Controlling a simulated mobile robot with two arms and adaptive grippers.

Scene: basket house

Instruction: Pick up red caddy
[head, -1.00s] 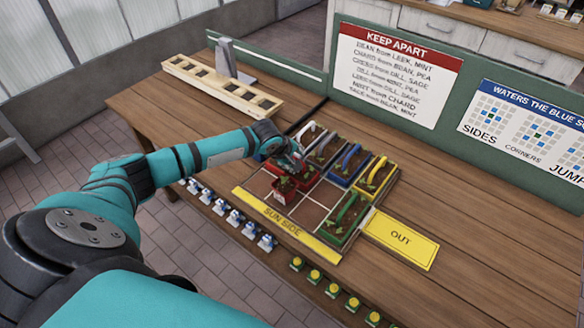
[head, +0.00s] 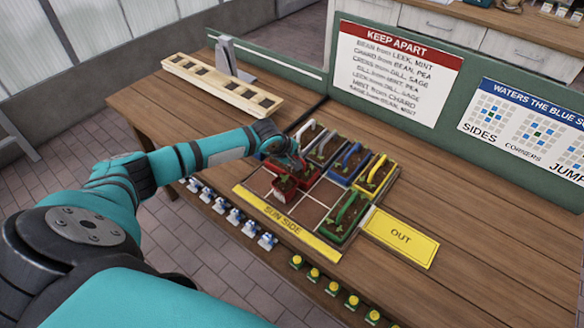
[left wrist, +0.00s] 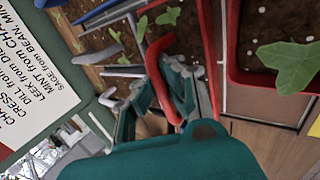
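A red caddy (head: 284,191) with soil and a green seedling stands on the front part of the grid tray. More red caddy parts (head: 304,176) lie behind it, partly hidden by my left gripper (head: 290,160). In the left wrist view a red handle (left wrist: 157,75) runs between the two fingers of my left gripper (left wrist: 160,95). The fingers look apart, with a gap around the handle; contact is not clear. A red caddy rim with a large leaf (left wrist: 232,75) shows at the right there. My right gripper is not in view.
Blue (head: 347,161), yellow (head: 375,176), green (head: 345,215) and grey-handled caddies stand close around on the tray. A yellow OUT mat (head: 401,239) lies to the right. A wooden rack (head: 222,88) stands at the back left. The right of the table is clear.

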